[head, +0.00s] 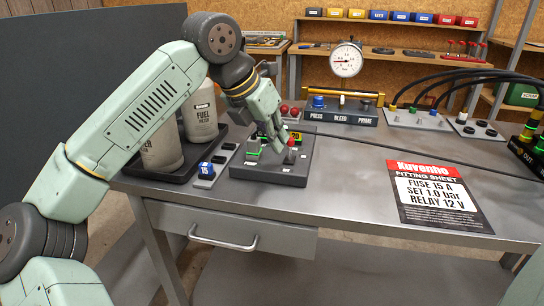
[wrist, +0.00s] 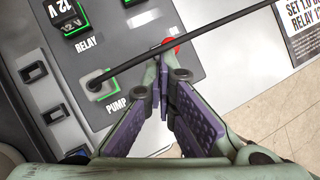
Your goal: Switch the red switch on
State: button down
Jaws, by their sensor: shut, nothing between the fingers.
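The red switch (head: 291,142) is a small red-topped part near the right side of the dark panel (head: 270,178) on the bench. In the wrist view the red switch (wrist: 172,44) shows only partly, just beyond my fingertips. My gripper (head: 281,150) points down over the panel and is shut and empty. In the wrist view my gripper (wrist: 163,50) has its tips together, close beside the red switch; I cannot tell whether they touch it. The switch's lower part and its position are hidden by the fingers.
A black cable (wrist: 200,43) crosses the panel in front of the fingertips. A relay block (wrist: 72,18) sits on the panel. A fitting sheet (head: 430,190) lies right; a pressure gauge (head: 346,60) stands behind.

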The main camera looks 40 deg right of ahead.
jog(key=shift+w+d+r, duration=0.1)
jog(key=shift+w+d, duration=0.05)
dwell(0.3)
jog(key=shift+p, duration=0.3)
jog(key=shift+r+p, duration=0.65)
jog(key=shift+r, duration=0.15)
jog(key=shift+a+r, duration=0.2)
jog(key=shift+a, duration=0.05)
jog(key=v, duration=1.2)
jog(key=shift+w+a, duration=0.2)
jog(key=shift+a, duration=0.1)
jog(key=shift+r, duration=0.1)
